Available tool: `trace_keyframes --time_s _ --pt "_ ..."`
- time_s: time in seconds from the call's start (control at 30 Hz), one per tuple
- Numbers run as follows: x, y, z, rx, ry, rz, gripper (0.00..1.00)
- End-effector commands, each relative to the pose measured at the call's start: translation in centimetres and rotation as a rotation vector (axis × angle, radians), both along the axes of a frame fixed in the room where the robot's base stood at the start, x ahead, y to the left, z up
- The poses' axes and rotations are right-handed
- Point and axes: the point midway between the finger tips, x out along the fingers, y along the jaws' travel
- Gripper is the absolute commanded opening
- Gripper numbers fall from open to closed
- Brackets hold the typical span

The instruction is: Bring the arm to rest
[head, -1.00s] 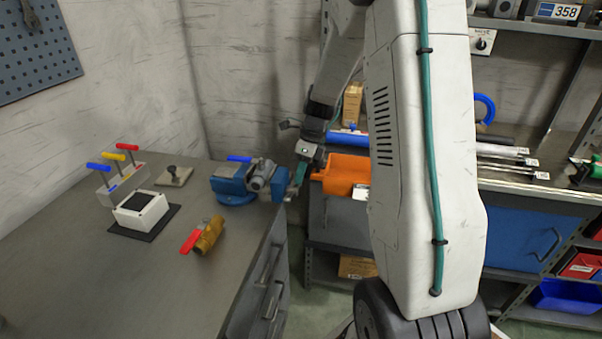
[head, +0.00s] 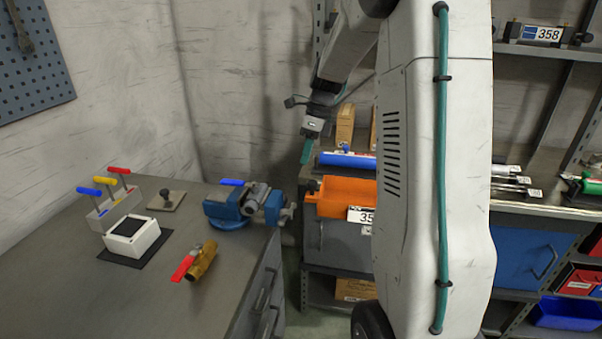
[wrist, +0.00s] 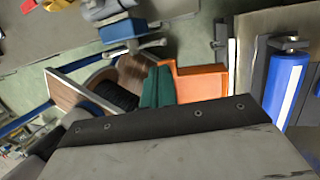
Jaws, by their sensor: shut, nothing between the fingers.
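My gripper (head: 306,151) hangs from my raised arm in the head view, fingers pointing down. It is above and just left of the orange bin and clear of it. Its green fingertips are together, with nothing between them. In the wrist view the green fingers (wrist: 157,88) also show side by side. My large white arm link hides the middle of the head view.
A workbench (head: 130,300) at left carries a blue vise (head: 228,208), a brass valve with a red handle (head: 202,262), a white box (head: 132,236) and coloured levers (head: 103,189). An orange bin (head: 345,190) and a blue cylinder (head: 345,160) stand right of my gripper.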

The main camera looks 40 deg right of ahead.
Motion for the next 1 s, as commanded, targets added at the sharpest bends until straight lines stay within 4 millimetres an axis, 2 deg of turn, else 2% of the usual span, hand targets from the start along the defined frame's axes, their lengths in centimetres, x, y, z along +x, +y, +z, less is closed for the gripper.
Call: trace_keyframes --time_s 0.13,0.4,0.53,0.63,0.77,0.87,1.0 --pt "0.0 -0.4 1.1 -0.001 -0.001 0.0 0.0" --pt "0.1 -0.5 1.3 -0.001 -0.003 0.007 0.0" --pt "0.0 -0.5 1.3 -0.003 -0.035 0.109 0.0" --pt "-0.9 -0.3 0.4 0.001 -0.062 0.283 0.0" --pt "-3.8 1.3 0.2 0.004 -0.112 0.588 0.0" --pt "-6.4 3.9 1.2 -0.004 -0.165 0.868 0.0" --pt "-10.7 8.4 3.2 -0.021 -0.243 1.297 0.0"
